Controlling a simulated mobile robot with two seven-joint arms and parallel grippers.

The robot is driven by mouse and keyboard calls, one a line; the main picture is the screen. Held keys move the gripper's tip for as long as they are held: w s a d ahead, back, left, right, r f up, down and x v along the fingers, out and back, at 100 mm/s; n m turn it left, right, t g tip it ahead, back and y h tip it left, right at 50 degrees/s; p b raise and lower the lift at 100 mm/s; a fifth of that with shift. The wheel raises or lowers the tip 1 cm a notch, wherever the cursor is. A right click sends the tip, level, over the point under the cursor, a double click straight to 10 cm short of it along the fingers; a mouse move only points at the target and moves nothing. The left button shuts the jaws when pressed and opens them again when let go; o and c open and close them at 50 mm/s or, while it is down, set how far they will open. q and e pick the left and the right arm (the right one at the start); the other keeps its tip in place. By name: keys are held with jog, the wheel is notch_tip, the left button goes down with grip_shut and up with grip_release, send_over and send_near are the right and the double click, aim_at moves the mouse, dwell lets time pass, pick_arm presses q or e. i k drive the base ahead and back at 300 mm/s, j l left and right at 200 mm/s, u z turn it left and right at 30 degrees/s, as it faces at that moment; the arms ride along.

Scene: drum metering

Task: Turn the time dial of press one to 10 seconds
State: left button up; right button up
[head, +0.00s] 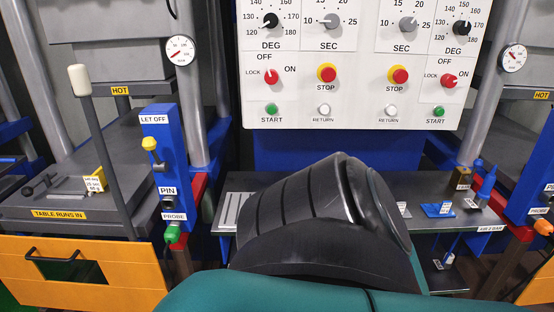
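The control panel (365,95) hangs at the top of the head view. Its left half has a grey SEC dial (331,21), with 10 at its left, 15 and 20 above and 25 at its right. A second grey SEC dial (408,23) is in the right half. No label in view tells which is press one. The knob pointers are too small to read surely. Neither gripper is in view. A large black and teal part of my own arm fills the lower middle, below the panel and in front of the bench.
Black DEG dials (270,20), red lock switches (274,76), red STOP buttons (327,73) and green START buttons (271,109) share the panel. A lever with a pale knob (77,81) and a blue post (163,150) stand left. A dark bench (235,183) lies below.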

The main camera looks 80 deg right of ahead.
aim_at(407, 24)
jog(key=z, duration=3.45)
